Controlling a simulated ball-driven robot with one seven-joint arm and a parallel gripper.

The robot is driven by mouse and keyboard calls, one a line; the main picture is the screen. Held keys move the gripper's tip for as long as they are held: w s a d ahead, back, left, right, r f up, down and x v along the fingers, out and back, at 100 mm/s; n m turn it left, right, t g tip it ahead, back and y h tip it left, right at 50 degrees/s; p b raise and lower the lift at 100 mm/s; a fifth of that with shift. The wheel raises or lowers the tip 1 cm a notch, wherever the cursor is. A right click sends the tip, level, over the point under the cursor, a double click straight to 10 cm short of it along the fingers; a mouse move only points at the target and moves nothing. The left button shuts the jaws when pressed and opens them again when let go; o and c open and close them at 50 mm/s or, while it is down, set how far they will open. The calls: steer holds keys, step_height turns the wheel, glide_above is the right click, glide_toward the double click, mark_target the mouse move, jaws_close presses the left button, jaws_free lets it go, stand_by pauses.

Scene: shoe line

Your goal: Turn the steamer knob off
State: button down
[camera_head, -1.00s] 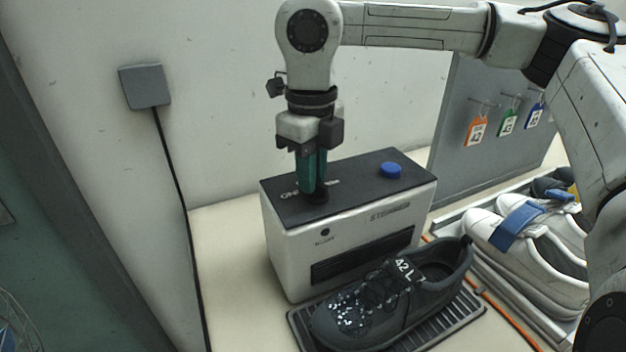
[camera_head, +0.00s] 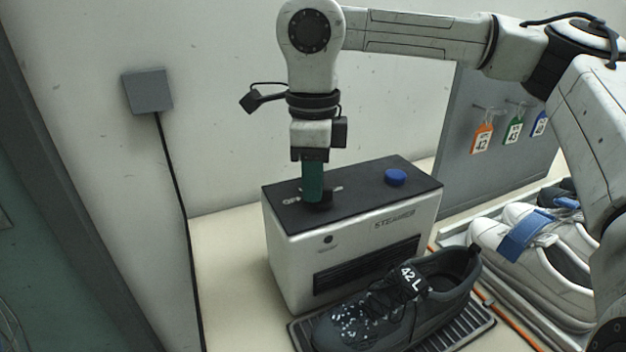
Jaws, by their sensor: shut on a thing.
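The steamer (camera_head: 289,262) is a white box with a black top, standing on the pale bench. A black knob (camera_head: 319,203) sits on the left part of its top. My gripper (camera_head: 314,199) points straight down onto this knob and is shut on it, with its green fingers seen edge-on. The fingers hide most of the knob.
A blue button (camera_head: 396,176) is on the right of the steamer's top. A dark shoe (camera_head: 400,305) marked "42 L" rests on a black grate (camera_head: 463,325) in front. White shoes (camera_head: 540,262) lie in a rack at right. Tags (camera_head: 482,138) hang on a grey panel behind.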

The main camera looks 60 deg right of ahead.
stand_by(0.4)
steer(key=c, duration=1.2)
jaws_free()
steer(key=shift+o, duration=0.2)
step_height(320, 180, up, 11)
steer(key=shift+p, duration=0.3)
steer(key=shift+a+f, duration=0.1)
steer(key=shift+f, duration=0.05)
